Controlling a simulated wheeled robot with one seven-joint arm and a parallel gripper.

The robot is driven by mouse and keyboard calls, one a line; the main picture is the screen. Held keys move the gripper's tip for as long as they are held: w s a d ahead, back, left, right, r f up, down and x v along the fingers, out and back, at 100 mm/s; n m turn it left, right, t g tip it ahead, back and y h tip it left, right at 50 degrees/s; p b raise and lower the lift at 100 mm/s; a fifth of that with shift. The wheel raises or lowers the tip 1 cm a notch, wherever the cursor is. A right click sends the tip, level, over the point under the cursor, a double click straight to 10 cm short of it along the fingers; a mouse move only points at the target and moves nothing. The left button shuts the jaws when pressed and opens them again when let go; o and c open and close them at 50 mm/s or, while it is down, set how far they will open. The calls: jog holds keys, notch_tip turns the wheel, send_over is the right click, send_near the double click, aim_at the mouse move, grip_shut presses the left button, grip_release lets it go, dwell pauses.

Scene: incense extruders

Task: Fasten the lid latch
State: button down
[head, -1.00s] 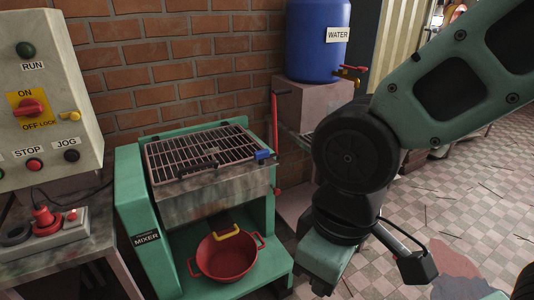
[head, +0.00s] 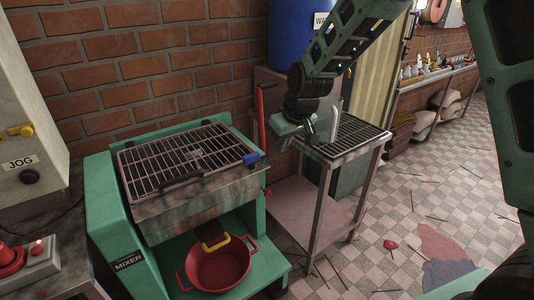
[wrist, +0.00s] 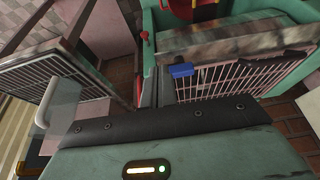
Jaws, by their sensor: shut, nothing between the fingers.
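My gripper (head: 311,137) is shut and empty, to the right of the latch and higher, in front of the rack stand. It is apart from the latch.
A red lever (head: 262,115) stands upright at the mixer's right side, between latch and gripper. A wire-topped stand (head: 328,185) is at the right. A blue water drum (head: 290,35) stands behind.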

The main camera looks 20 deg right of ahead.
aim_at(256, 159)
jog(key=shift+w+d, duration=0.15)
jog(key=shift+w, duration=0.05)
jog(key=shift+f, duration=0.1)
jog(key=shift+w+a+f+p, duration=0.4)
jog(key=shift+w+f, duration=0.8)
jog(key=shift+f, duration=0.3)
jog(key=shift+w+a+f+p, duration=0.45)
jog(key=shift+w+f, duration=0.8)
jog(key=shift+f, duration=0.3)
jog(key=shift+w+a+f+p, duration=0.4)
jog(key=shift+w+f, duration=0.8)
jog(key=shift+f, duration=0.3)
